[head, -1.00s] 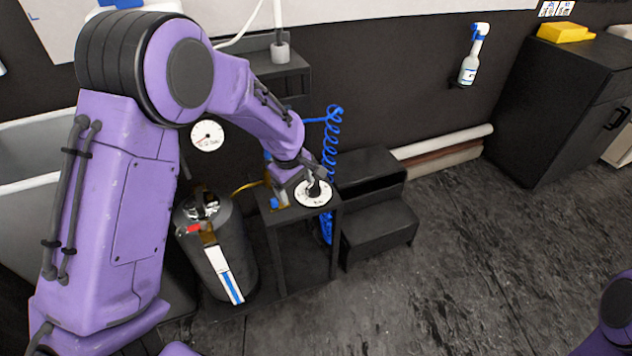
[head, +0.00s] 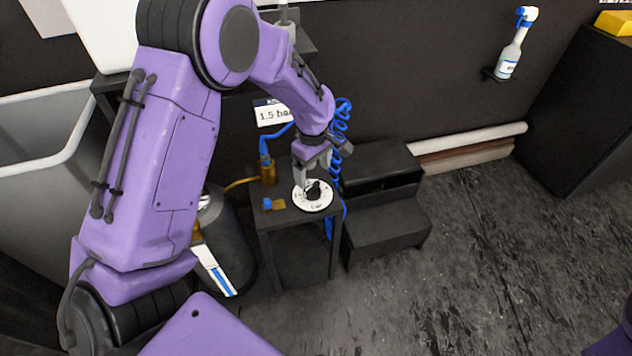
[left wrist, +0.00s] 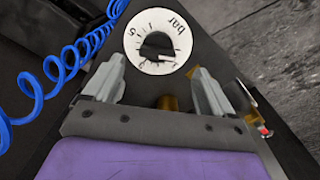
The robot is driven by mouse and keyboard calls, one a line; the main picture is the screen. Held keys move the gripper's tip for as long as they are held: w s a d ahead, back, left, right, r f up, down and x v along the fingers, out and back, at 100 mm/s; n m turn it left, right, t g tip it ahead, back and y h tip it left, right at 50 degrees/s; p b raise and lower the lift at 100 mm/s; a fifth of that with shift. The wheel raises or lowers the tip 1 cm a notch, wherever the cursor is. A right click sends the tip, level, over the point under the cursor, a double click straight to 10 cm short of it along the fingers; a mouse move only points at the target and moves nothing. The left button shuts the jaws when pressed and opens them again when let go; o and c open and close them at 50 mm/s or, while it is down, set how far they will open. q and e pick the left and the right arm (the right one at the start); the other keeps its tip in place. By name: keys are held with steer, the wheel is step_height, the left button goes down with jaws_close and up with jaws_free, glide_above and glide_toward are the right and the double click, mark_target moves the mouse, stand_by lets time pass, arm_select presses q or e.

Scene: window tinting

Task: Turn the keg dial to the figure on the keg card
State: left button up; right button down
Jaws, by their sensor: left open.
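The keg dial (head: 322,204) is a white round plate with a black knob (head: 312,188), on top of a dark stand. In the left wrist view the dial (left wrist: 133,45) appears upside down, with "bar" and figures around the knob (left wrist: 157,46); I cannot read its setting surely. The keg card (head: 272,115) reads "1.5 bar" on the wall, partly hidden by my left arm. My left gripper (head: 319,164) is open and empty, just above and behind the dial. In the left wrist view its fingers (left wrist: 160,75) stand apart, with the knob beyond their tips. My right gripper is out of view.
A dark keg (head: 233,245) with a white and blue label stands left of the stand (head: 285,222). A brass fitting (head: 267,172) and coiled blue hose (head: 342,120) are close to the gripper. Black steps (head: 385,225) stand right. The floor further right is clear.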

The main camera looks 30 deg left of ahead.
mark_target(312, 187)
arm_select(q)
step_height(312, 187, down, 6)
steer(key=shift+w+r, duration=0.15)
steer(key=shift+f, duration=0.35)
steer(key=c, duration=1.1)
steer(key=shift+o, duration=0.2)
steer(key=shift+r+m+p, duration=0.2)
steer(key=shift+m+p, duration=0.4)
steer(key=m+p, duration=0.3)
steer(key=p, duration=0.1)
steer(key=shift+m, duration=0.4)
steer(key=m+p, duration=0.2)
steer(key=m, duration=0.1)
steer(key=shift+s+a+m, duration=0.1)
steer(key=shift+s+m, duration=0.1)
steer(key=shift+m, duration=0.1)
steer(key=shift+f+m+p, duration=0.15)
steer(key=shift+m+p, duration=0.6)
steer(key=shift+m, duration=0.75)
steer(key=shift+a+m, duration=0.1)
steer(key=shift+m, duration=0.2)
